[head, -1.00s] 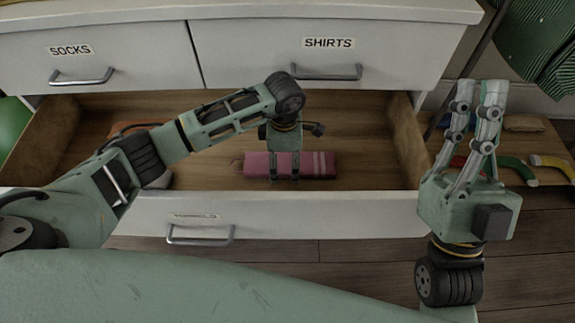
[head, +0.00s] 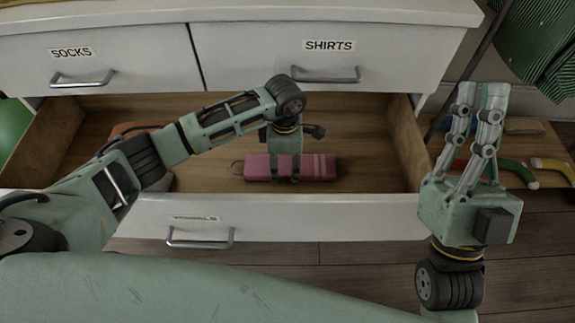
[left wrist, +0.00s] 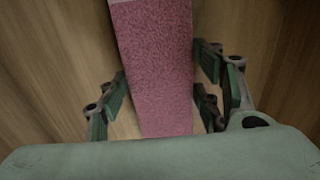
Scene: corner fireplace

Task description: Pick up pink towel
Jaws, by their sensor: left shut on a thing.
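The pink towel (head: 320,167) is a folded, long block with lighter stripes near its right end and a small loop at its left end. It is in the open drawer. My left gripper (head: 285,178) reaches down over it and is shut on its middle, one finger on each side. In the left wrist view the towel (left wrist: 155,70) runs between the two fingers (left wrist: 160,95). My right gripper (head: 481,88) is raised with fingers up, to the right of the drawer, and holds nothing visible. Its jaw gap is unclear from this angle.
The open drawer (head: 317,218) has a white front and wooden walls. An orange-brown item (head: 135,127) lies at its left, partly behind my left arm. Closed drawers labelled SOCKS and SHIRTS (head: 330,46) are above. Colored items, including a yellow one (head: 552,164), lie at the right.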

